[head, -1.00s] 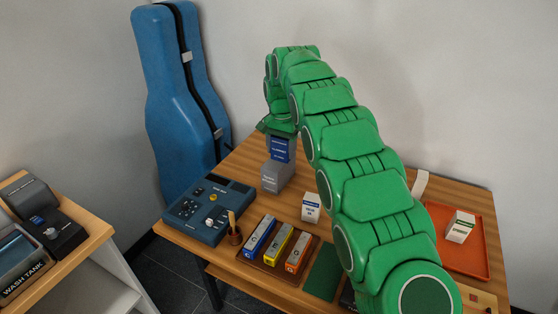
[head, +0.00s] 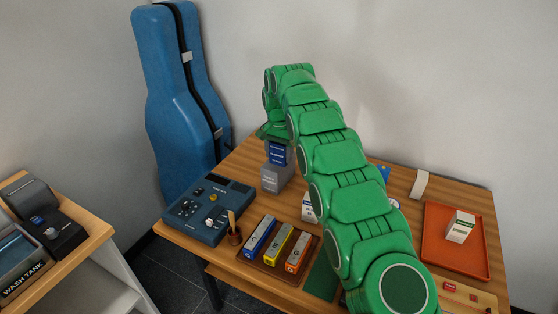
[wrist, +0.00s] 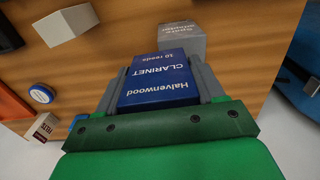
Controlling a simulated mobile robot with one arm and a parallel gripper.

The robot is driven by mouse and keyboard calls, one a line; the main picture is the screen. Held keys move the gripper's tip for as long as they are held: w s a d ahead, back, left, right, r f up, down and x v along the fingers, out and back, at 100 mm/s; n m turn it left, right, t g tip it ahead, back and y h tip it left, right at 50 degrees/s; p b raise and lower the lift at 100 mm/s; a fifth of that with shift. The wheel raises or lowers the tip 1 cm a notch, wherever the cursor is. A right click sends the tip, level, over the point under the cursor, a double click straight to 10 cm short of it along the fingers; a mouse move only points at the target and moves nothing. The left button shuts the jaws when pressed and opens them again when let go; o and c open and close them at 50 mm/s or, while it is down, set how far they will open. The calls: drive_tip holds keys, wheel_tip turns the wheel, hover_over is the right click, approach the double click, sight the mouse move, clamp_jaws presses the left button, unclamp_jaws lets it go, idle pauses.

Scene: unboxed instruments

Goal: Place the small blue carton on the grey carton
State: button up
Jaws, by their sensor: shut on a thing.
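The small blue carton (head: 279,153) hangs upright below my gripper, above the grey carton; its lettering shows in the wrist view (wrist: 160,82). My gripper (wrist: 161,72) is shut on it, with one grey finger on each side. The grey carton (head: 277,178) stands on the wooden table near its far left edge, and it also shows in the wrist view (wrist: 182,40), just past the blue carton's lower end. I cannot tell whether the two cartons touch. The gripper's fingers are mostly hidden in the head view.
A rack (head: 259,268) holds blue, yellow and orange boxes. A white carton (head: 308,208) stands nearby. An orange tray (head: 440,250) with another carton is at right. A blue instrument case (head: 180,100) stands behind.

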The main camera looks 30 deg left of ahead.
sight(279, 160)
drive_tip(key=shift+f, duration=1.65)
drive_tip(key=shift+f, duration=0.1)
drive_tip(key=o, duration=1)
drive_tip(key=shift+w+a+r, duration=0.1)
drive_tip(key=shift+r, duration=3.8)
